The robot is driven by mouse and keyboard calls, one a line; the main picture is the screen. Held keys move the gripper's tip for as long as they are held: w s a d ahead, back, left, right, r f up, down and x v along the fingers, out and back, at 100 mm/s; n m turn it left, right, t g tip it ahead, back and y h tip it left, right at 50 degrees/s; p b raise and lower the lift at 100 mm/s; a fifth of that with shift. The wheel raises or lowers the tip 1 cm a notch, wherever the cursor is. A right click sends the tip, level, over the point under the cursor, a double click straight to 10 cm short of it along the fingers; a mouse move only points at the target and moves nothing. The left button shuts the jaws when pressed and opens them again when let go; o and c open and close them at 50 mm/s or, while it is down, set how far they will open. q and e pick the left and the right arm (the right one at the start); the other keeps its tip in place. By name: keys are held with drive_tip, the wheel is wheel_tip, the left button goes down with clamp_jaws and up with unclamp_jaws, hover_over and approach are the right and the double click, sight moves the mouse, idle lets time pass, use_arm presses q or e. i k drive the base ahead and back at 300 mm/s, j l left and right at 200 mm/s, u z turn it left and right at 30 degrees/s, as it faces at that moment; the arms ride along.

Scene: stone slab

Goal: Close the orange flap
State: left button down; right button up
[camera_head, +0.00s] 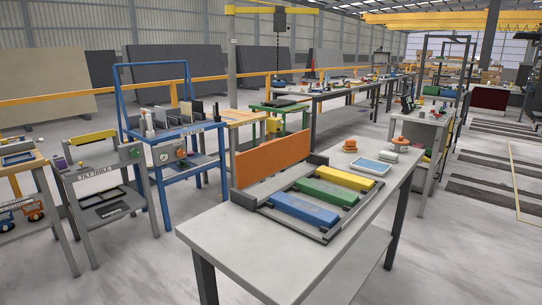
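The orange flap (271,158) stands upright along the far left side of a grey frame (321,237) on the near table. The frame lies flat on the tabletop. Inside it are a blue block (304,209), a green block (325,192) and a yellow block (346,178), side by side and uncovered. The flap's lower edge meets the frame's back side. Neither of my grippers shows in the head view.
The grey table (222,238) has bare top at its near left. Behind the frame on the right stand an orange object (350,146), a blue-and-white tray (371,167) and small stacked pieces (398,145). A blue-framed bench (178,145) stands at the left.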

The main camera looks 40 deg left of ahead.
sight(252, 166)
drive_tip(key=k+j, duration=0.1)
drive_tip(key=j, duration=0.3)
drive_tip(key=j+z, duration=0.1)
drive_tip(key=j, duration=0.25)
drive_tip(key=k+j, duration=0.15)
drive_tip(key=j, duration=0.25)
drive_tip(key=k+j+z, duration=0.1)
drive_tip(key=j, duration=0.25)
drive_tip(key=j+z, duration=0.1)
drive_tip(key=j, duration=0.7)
drive_tip(key=k+j+z, duration=0.1)
drive_tip(key=j, duration=1.4)
drive_tip(key=i+j, duration=0.2)
drive_tip(key=j, duration=0.2)
drive_tip(key=i+j+z, duration=0.1)
drive_tip(key=j, duration=0.25)
drive_tip(key=i, duration=0.05)
